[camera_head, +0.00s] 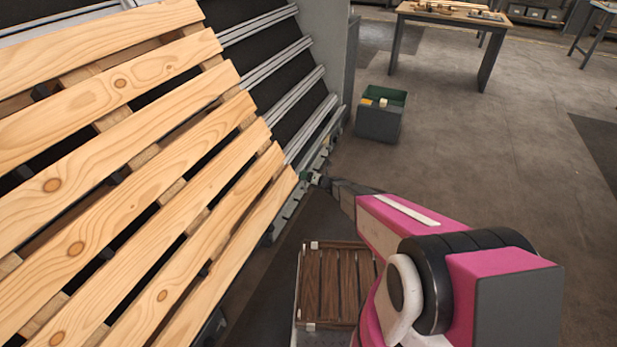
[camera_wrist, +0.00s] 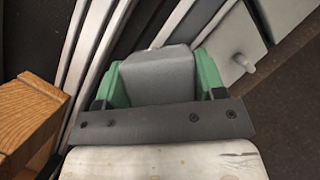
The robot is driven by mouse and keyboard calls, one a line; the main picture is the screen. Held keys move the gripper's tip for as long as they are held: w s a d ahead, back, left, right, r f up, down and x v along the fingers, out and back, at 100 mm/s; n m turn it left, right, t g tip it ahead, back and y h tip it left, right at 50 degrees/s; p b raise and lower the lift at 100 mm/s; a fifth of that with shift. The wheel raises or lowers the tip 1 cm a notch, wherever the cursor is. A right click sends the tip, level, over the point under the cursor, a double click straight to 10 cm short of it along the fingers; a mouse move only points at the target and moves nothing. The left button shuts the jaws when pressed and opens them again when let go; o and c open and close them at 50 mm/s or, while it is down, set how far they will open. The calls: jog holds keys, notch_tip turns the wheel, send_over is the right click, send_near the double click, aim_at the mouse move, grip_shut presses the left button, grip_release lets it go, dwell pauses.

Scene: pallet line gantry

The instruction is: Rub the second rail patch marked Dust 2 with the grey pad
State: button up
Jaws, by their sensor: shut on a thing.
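My gripper (camera_head: 318,180) is at the lower right edge of the inclined rail frame, beside the pallet's corner. In the wrist view its green fingers are shut on the grey pad (camera_wrist: 158,75), a block with a sloped top. The pad's far end lies over or close to the pale metal rails (camera_wrist: 92,45); I cannot tell whether it touches them. In the head view the rails (camera_head: 262,72) run diagonally over dark panels. No patch or label reading Dust 2 can be made out; the pad and gripper hide part of the rail area.
A wooden pallet (camera_head: 130,140) covers the left, and its block end (camera_wrist: 28,115) is close left of my gripper. A white plate with a peg (camera_wrist: 232,45) is at the right. A slatted crate (camera_head: 338,285) stands below; a grey bin (camera_head: 380,122) and workbench (camera_head: 455,18) stand beyond.

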aim_at(303, 180)
jog(key=shift+s+a, duration=0.2)
jog(key=shift+s, duration=0.45)
jog(key=shift+s+a, duration=0.25)
jog(key=shift+s, duration=0.35)
jog(key=shift+s+a, duration=0.2)
jog(key=shift+s, duration=0.45)
jog(key=shift+w, duration=0.1)
jog(key=shift+w+d+f, duration=0.1)
jog(key=shift+w+d, duration=0.05)
jog(key=shift+w, duration=0.45)
jog(key=shift+w+d+f, duration=0.1)
jog(key=shift+w, duration=0.5)
jog(key=shift+w+d, duration=0.2)
jog(key=shift+w, duration=0.6)
jog(key=shift+c, duration=0.6)
jog(key=s+d+r, duration=0.2)
jog(key=d+r, duration=0.1)
jog(key=d, duration=0.2)
jog(key=shift+d, duration=0.15)
